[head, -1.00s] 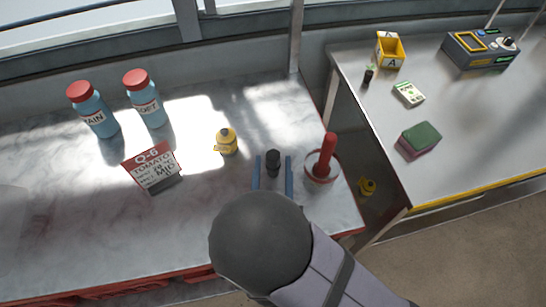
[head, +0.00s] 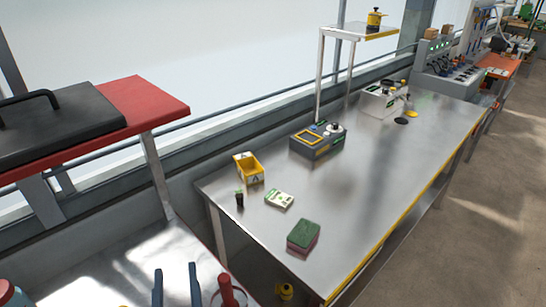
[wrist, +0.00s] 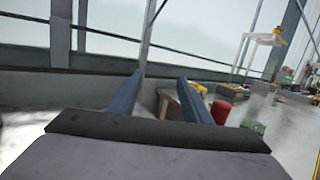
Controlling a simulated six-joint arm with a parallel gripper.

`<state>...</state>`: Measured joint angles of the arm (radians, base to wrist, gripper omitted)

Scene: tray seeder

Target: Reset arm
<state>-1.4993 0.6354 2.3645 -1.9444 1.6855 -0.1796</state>
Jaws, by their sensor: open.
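My gripper (head: 177,282) shows at the bottom of the head view as two blue fingers, spread apart with nothing visible between them. It also shows in the wrist view (wrist: 160,95), where the gap between the fingers is empty and looks toward the window wall. The fingers are over the near metal bench (head: 110,262), just left of a red upright handle (head: 227,290). A red rounded end (wrist: 221,112) shows right of the right finger in the wrist view. The rest of my arm is out of the head view.
The right-hand bench (head: 375,185) holds a yellow box (head: 248,167), a small dark vial (head: 239,198), a seed packet (head: 279,198), a green-and-pink sponge (head: 303,236) and a grey device (head: 318,140). A red shelf (head: 158,103) with a black case stands left. A gap separates the benches.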

